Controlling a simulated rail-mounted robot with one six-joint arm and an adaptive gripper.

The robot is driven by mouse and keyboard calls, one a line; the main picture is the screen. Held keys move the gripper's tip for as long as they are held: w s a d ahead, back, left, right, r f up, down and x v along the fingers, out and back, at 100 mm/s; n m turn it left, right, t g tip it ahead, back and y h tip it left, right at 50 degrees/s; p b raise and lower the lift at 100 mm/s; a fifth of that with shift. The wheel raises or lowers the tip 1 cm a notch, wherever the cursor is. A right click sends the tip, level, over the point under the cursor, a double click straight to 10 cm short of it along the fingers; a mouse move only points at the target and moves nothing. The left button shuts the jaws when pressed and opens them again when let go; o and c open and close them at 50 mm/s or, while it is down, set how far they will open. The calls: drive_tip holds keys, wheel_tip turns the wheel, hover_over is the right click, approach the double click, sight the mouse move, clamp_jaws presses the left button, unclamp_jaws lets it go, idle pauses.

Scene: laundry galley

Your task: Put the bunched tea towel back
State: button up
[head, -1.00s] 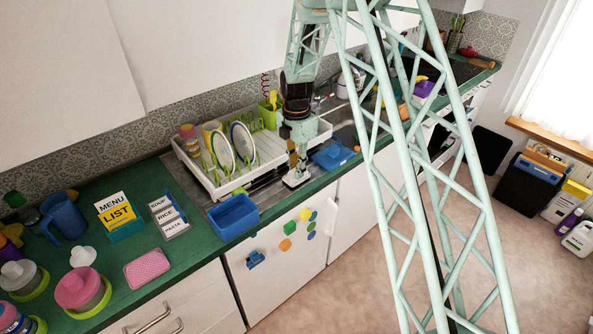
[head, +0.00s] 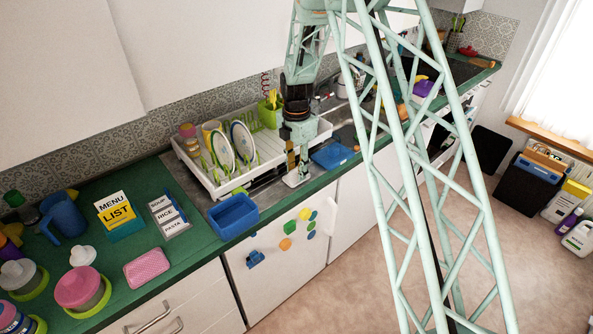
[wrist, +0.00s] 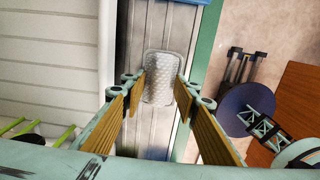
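The bunched tea towel appears as a pale grey, textured bundle (wrist: 160,72) on the ribbed metal drainer in the wrist view. It shows as a small whitish patch (head: 295,181) under my gripper in the head view. My gripper (wrist: 159,88) points down with its two ochre-padded fingers apart. The near end of the towel lies between the fingertips, with a finger on each side. I cannot tell whether the pads touch it. In the head view my gripper (head: 297,168) is low over the drainer, right of the dish rack.
The white dish rack (head: 222,188) with plates stands close on the left. A blue tub (head: 233,216) sits at the front edge and a blue tray (head: 333,156) lies to the right. The green counter edge (wrist: 204,60) runs close to the towel's right.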

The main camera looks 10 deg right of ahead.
sight(296, 168)
drive_tip(key=shift+r, duration=0.1)
wheel_tip(296, 168, up, 12)
idle(0.9)
drive_tip(key=shift+r, duration=0.1)
idle(0.6)
